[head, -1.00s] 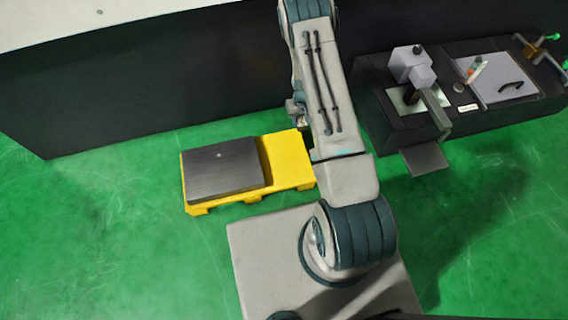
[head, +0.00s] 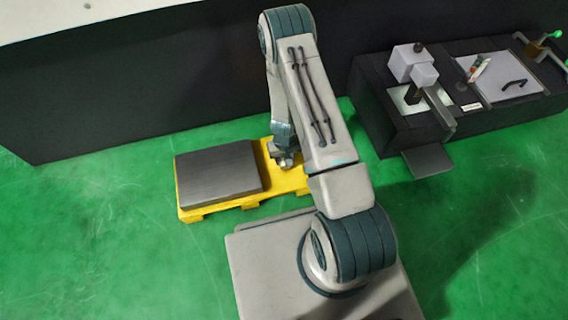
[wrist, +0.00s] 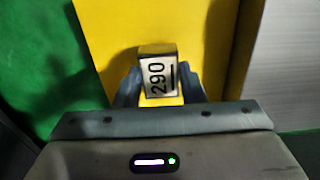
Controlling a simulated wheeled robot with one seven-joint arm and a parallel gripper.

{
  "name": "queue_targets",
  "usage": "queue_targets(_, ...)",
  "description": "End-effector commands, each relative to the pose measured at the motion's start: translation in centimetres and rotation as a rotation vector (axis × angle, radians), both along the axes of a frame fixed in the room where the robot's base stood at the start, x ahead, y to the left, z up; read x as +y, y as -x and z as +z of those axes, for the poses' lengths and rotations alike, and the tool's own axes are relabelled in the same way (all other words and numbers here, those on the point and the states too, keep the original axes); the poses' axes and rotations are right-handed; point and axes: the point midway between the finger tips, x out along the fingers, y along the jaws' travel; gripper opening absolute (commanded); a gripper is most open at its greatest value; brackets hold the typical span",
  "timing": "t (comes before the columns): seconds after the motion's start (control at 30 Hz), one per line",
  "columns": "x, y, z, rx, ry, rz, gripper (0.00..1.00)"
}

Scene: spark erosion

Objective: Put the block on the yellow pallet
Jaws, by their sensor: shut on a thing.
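The block (wrist: 159,76) is a small metal-grey piece with a pale face marked "290". In the wrist view my gripper (wrist: 160,88) is shut on it, one finger on each side. Yellow surface of the pallet (wrist: 205,30) lies behind and below the block. In the head view the yellow pallet (head: 290,179) stands on the green floor, and my gripper (head: 286,160) is over its bare right part. I cannot tell whether the block touches the pallet.
A dark grey slab (head: 218,174) covers the left part of the pallet. A black machine bench (head: 400,125) with a grey fixture stands at the right. A dark wall (head: 120,100) runs behind. Green floor is free left of the pallet.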

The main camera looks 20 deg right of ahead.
Motion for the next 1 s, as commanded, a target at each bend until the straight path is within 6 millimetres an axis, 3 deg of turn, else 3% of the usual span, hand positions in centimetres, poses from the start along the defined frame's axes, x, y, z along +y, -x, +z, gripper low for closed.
queue_targets(0.2,0.0,0.0,-3.3,-0.001,0.0,0.0,0.0)
queue_targets(0.63,0.0,-0.1,-3.9,-0.001,0.0,0.0,0.0)
queue_targets(0.67,0.0,0.0,-3.8,0.0,0.0,0.0,0.44)
queue_targets(0.7,0.0,0.0,-3.7,0.0,0.0,0.0,0.56)
queue_targets(1.0,0.0,0.0,-3.7,0.0,0.0,0.0,0.58)
